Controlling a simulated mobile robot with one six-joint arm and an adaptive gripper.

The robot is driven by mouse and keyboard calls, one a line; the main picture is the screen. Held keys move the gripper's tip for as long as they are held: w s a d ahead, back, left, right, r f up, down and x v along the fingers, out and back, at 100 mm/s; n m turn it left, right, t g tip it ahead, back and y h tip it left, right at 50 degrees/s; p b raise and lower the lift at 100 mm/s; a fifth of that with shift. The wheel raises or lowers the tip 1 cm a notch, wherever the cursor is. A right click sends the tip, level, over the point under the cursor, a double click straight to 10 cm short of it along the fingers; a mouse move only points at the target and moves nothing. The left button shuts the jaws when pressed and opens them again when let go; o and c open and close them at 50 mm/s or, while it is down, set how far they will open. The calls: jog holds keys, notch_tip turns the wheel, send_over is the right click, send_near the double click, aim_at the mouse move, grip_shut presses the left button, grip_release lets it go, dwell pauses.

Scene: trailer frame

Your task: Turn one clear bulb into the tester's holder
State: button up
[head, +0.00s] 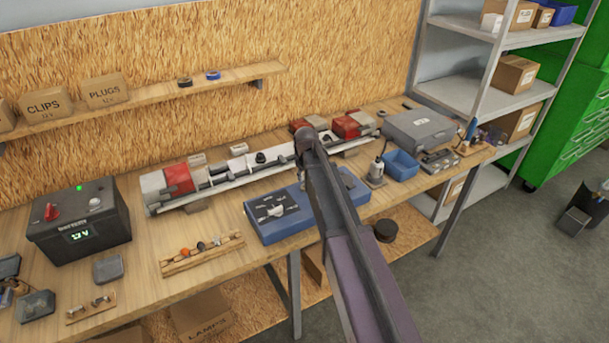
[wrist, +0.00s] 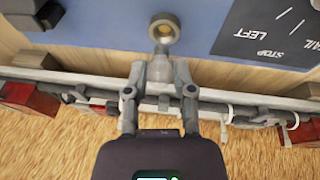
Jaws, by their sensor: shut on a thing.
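The tester is a blue box (head: 265,228) on the bench in the head view, with a dark dial panel. Its blue top (wrist: 110,25) fills the upper part of the wrist view, with the dial panel (wrist: 268,35) at right. A round brass-coloured holder (wrist: 165,28) sits on that top. My gripper (wrist: 160,68) is shut on a small pale, greyish piece (wrist: 161,47), apparently the clear bulb, mostly hidden by the fingers. Its end lies right at the holder's near edge in the picture; I cannot tell whether they touch. In the head view my arm hides the gripper and the holder.
A wooden rack (head: 178,267) with an orange bulb and others stands left of the tester. A long light bar with red lamps (head: 178,178) lies behind it. A battery box (head: 80,235) stands at left, a blue bin (head: 401,166) and grey case (head: 420,128) at right.

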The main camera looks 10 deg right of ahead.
aim_at(304, 180)
jog(key=shift+f, duration=0.15)
jog(key=shift+f+b, duration=0.35)
jog(key=shift+b, duration=0.15)
jog(key=shift+f+b, duration=0.3)
jog(key=shift+f+b, duration=0.3)
jog(key=shift+f+b, duration=0.5)
dwell(1.0)
dwell(0.3)
jog(key=shift+a+m+h, duration=0.1)
jog(key=shift+m+h, duration=0.4)
jog(key=shift+m, duration=1.3)
jog(key=shift+w+m+g+h, duration=0.1)
jog(key=shift+m+g+h, duration=0.3)
jog(key=shift+m, duration=1.3)
